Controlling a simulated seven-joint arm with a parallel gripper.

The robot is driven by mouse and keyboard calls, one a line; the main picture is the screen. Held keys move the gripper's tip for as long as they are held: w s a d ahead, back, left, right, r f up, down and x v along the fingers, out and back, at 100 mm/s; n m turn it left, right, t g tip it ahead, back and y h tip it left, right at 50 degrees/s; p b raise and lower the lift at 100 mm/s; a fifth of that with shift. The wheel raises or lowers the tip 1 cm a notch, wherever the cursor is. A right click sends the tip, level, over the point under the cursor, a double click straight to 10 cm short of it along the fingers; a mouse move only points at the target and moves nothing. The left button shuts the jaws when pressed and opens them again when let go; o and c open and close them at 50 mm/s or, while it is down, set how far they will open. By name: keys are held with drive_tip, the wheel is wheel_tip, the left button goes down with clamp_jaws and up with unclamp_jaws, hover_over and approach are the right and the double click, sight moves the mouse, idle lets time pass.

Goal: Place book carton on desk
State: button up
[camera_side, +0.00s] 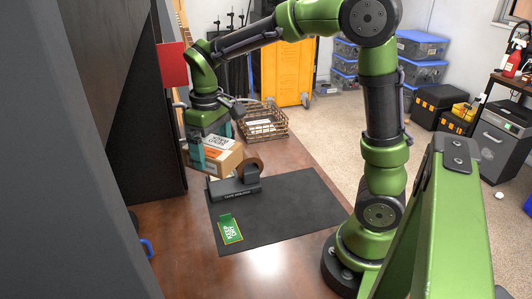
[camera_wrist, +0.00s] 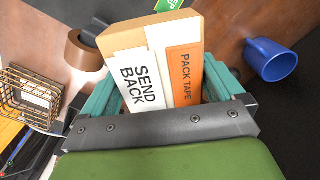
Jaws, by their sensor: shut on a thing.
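The book carton (camera_side: 219,158) is a small tan box with white and orange labels. In the wrist view the carton (camera_wrist: 156,65) shows "SEND BACK" and "PACK TAPE" on its labelled face. My gripper (camera_side: 212,150) is shut on it, with one teal finger on each side in the wrist view (camera_wrist: 160,88). In the side view the carton looks tilted and appears above the brown desk (camera_side: 185,248), behind the tape dispenser. I cannot tell whether its underside touches the desk.
A tape dispenser (camera_side: 234,188) stands on the black mat (camera_side: 290,205), with a green card (camera_side: 230,231) near the mat's front left. A wire basket (camera_side: 263,122) is behind the carton. A blue mug (camera_wrist: 270,59) shows in the wrist view. Bare desk lies left of the mat.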

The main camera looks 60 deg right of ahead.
drive_tip(key=shift+r, duration=2.45)
drive_tip(key=s+d+m, duration=0.3)
drive_tip(key=d, duration=0.6)
drive_tip(key=s+d+m, duration=0.3)
drive_tip(key=d, duration=0.7)
drive_tip(key=s+d+m, duration=0.3)
drive_tip(key=s+d, duration=0.1)
drive_tip(key=d, duration=0.5)
drive_tip(key=f, duration=2.1)
drive_tip(key=shift+w+d, duration=0.1)
drive_tip(key=shift+w, duration=0.25)
drive_tip(key=shift+f, duration=0.5)
drive_tip(key=o, duration=1.1)
